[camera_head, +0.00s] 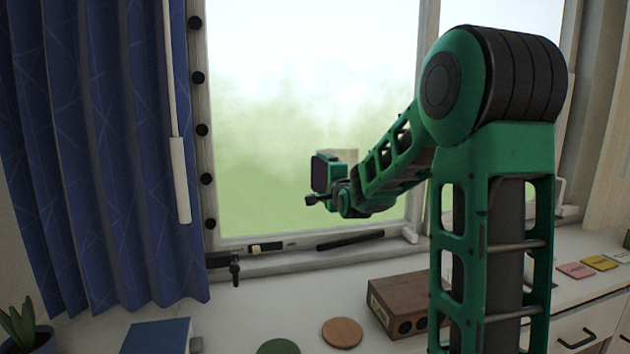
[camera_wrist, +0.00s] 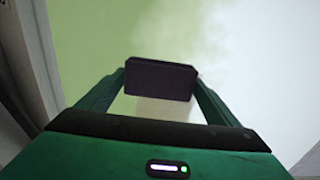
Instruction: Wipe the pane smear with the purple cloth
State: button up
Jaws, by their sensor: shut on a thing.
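The purple cloth (camera_wrist: 160,78) shows as a dark, folded pad in the wrist view, between the two green fingers of my gripper (camera_wrist: 160,88). My gripper is shut on it. In the head view my gripper (camera_head: 325,182) is in front of the window pane (camera_head: 300,80), with the dark cloth (camera_head: 319,172) at its end. The smear (camera_head: 349,155) is a pale beige patch on the pane, partly hidden behind my gripper. In the wrist view the smear (camera_wrist: 162,108) shows just below the cloth, which covers part of it. I cannot tell whether the cloth touches the pane.
A blue curtain (camera_head: 100,150) hangs left of the pane. The window frame's lower rail (camera_head: 300,240) carries a dark handle. On the white counter are a wooden box (camera_head: 397,302), a round wooden disc (camera_head: 342,332), a green disc (camera_head: 278,347) and a blue box (camera_head: 157,337).

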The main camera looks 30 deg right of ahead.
jog(key=s+d, duration=0.2)
jog(key=d, duration=0.7)
jog(key=shift+s+d, duration=0.25)
jog(key=shift+s, duration=0.1)
dwell(0.5)
jog(key=shift+d, duration=0.15)
jog(key=shift+w+a+r, duration=0.3)
jog(key=shift+w+a, duration=0.25)
jog(key=shift+a, duration=1.35)
jog(key=shift+w+a+r, duration=0.25)
jog(key=shift+w+a, duration=0.3)
jog(key=shift+a, duration=1.4)
jog(key=shift+w+a+r, duration=0.3)
jog(key=shift+w+a, duration=0.25)
jog(key=shift+a, duration=1.35)
jog(key=shift+r, duration=0.15)
